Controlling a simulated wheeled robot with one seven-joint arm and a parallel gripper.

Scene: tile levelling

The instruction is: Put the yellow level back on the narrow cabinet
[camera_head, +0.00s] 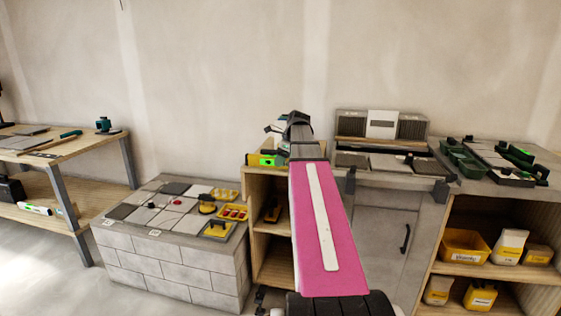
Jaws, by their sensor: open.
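The yellow level (266,160) shows its green vial and appears to lie on top of the narrow cabinet (247,205), near the front left. Its right end is hidden behind my arm. My gripper (277,128) is open, above and behind the visible part of the level. Much of it is hidden by my wrist, and I see nothing held in it. Whether it touches anything on the cabinet top cannot be told.
A block plinth (170,265) with tiles and yellow trays stands to the left. A wooden workbench (75,150) is at far left. A grey cabinet (383,240) with tiles and a green tray (462,165) are to the right. Bare floor lies between bench and plinth.

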